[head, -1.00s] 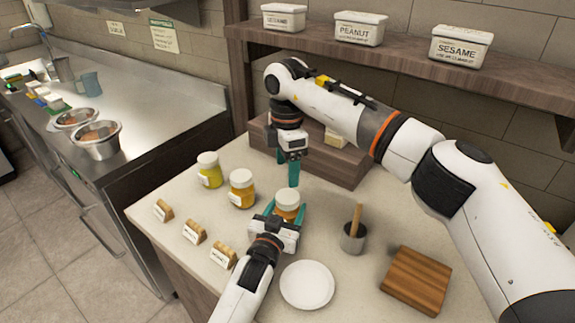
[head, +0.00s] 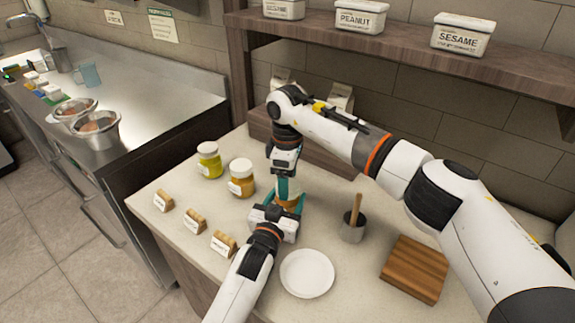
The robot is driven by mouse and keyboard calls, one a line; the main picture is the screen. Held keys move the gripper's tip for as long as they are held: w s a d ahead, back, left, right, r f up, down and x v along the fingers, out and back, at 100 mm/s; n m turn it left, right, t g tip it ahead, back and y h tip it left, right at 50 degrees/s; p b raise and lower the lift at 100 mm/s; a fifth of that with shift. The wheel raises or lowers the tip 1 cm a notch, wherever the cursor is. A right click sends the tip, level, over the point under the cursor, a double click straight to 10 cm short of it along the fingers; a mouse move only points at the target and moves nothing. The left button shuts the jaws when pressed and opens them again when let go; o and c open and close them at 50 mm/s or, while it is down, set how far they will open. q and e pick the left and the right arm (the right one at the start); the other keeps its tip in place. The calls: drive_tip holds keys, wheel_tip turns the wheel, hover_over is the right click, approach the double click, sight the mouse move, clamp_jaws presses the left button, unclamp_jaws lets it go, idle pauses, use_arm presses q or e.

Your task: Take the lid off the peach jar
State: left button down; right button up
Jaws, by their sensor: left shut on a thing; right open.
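The jar with orange contents (head: 291,205), which fits the peach jar, stands on the counter at the right end of the jar row. My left gripper (head: 284,207) is shut around its body from the front. My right gripper (head: 285,187) is open and points down over the top of this jar, its teal fingers at the lid. The lid is mostly hidden behind my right gripper, so I cannot tell whether the fingers touch it. A yellow-green jar (head: 209,164) and an amber jar (head: 241,183), both with white lids, stand to the left.
Several small wooden label blocks (head: 194,220) stand in front of the jars. A white plate (head: 307,273) lies empty at the front. A grey cup (head: 353,230) with a wooden handle and a wooden board (head: 415,268) are to the right. A shelf (head: 400,50) runs above.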

drive_tip(key=shift+f, duration=0.45)
drive_tip(key=shift+c, duration=0.3)
